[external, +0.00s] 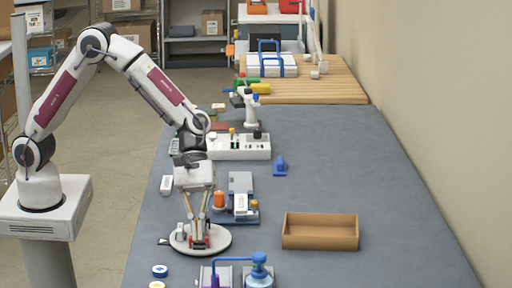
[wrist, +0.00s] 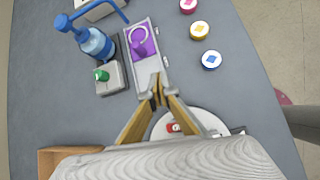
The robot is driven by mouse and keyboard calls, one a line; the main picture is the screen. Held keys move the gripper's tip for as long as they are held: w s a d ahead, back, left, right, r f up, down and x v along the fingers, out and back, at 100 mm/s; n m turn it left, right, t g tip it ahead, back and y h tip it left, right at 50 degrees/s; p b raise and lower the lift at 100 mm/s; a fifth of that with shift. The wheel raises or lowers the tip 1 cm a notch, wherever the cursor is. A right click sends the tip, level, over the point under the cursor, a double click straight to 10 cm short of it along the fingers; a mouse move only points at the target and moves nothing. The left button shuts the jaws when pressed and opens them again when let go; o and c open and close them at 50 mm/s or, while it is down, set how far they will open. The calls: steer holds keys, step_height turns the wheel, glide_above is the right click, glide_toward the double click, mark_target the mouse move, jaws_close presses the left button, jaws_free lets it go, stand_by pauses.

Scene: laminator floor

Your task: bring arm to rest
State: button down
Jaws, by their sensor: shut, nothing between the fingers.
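My gripper (external: 198,226) hangs from my arm, pointing down over a round white plate (external: 222,240) on the grey table. Its fingers are shut with nothing between them. In the wrist view my gripper (wrist: 158,92) shows its fingertips together, with the white plate (wrist: 205,117) partly hidden beneath. A small red item (external: 199,241) stands on the plate, close behind or beside the fingers; I cannot tell whether they touch.
An open brown tray (external: 320,246) is right of my gripper. A blue-topped bottle (external: 259,271) and a holder with a purple piece (wrist: 143,45) stand at the front. A white control box (external: 240,153) is behind. The table's right side is mostly clear.

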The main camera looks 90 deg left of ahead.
steer(key=s+a+r+m+t+y, duration=0.1)
steer(key=s+a+r+m+y, duration=0.1)
steer(key=s+a+r+m, duration=0.3)
steer(key=s+a+r+m+t+y, duration=0.2)
steer(key=s+a+r+m, duration=0.3)
steer(key=s+a, duration=0.8)
steer(key=s+a+r+m+t+y, duration=0.2)
steer(key=s+a+r+m+y, duration=0.2)
steer(key=s+a, duration=0.5)
step_height(320, 180, up, 3)
steer(key=shift+s+f+m, duration=0.1)
steer(key=shift+s+m, duration=0.45)
steer(key=shift+m, duration=0.55)
stand_by(1.8)
